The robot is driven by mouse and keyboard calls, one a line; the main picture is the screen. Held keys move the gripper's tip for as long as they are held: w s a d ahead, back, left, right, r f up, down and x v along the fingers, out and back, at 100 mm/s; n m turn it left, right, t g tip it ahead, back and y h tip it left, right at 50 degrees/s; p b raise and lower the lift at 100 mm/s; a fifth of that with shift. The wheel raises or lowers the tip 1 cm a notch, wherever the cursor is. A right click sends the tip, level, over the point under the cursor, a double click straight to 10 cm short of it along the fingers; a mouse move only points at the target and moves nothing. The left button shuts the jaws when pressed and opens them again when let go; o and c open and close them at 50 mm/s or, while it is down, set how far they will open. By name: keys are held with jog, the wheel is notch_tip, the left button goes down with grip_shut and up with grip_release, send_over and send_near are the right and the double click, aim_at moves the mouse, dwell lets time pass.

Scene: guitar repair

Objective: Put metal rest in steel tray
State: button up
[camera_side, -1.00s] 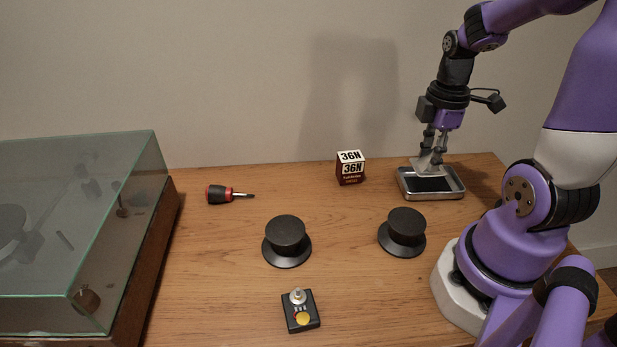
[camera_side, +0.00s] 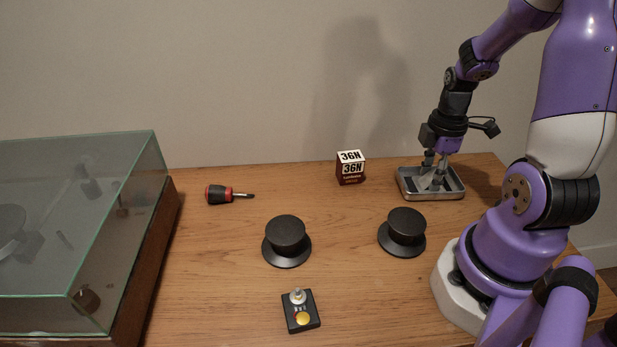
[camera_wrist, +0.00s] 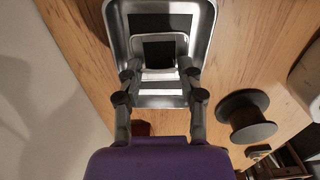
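The steel tray (camera_side: 402,185) stands at the back right of the bench, a shallow silver tray with a dark inside. My gripper (camera_side: 435,178) points down into it. In the wrist view, the tray (camera_wrist: 206,20) fills the upper middle and my gripper's fingers (camera_wrist: 160,72) reach over its near end. The pale metal rest (camera_wrist: 158,75) spans the gap between the fingertips, and they appear closed on its sides. The rest is low inside the tray's outline; I cannot tell whether it touches the tray floor. In the side view the fingers mostly hide it.
A small 36N box (camera_side: 351,168) stands left of the tray. Two black knob-shaped weights (camera_side: 287,238) (camera_side: 403,230), a screwdriver (camera_side: 228,194) and a small switch box (camera_side: 300,311) are on the bench. A glass-lidded turntable (camera_side: 90,230) is at the left.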

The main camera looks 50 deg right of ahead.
aim_at(430, 178)
jog(key=shift+r, duration=0.1)
notch_tip(430, 178, up, 12)
jog(key=w+a+r+m+t, duration=0.2)
jog(key=a+m, duration=0.2)
jog(key=a, duration=0.4)
jog(key=w+a+r+m+t, duration=0.2)
jog(key=a+m, duration=0.3)
jog(key=a, duration=0.4)
jog(key=shift+a+t, duration=0.25)
jog(key=shift+t, duration=0.55)
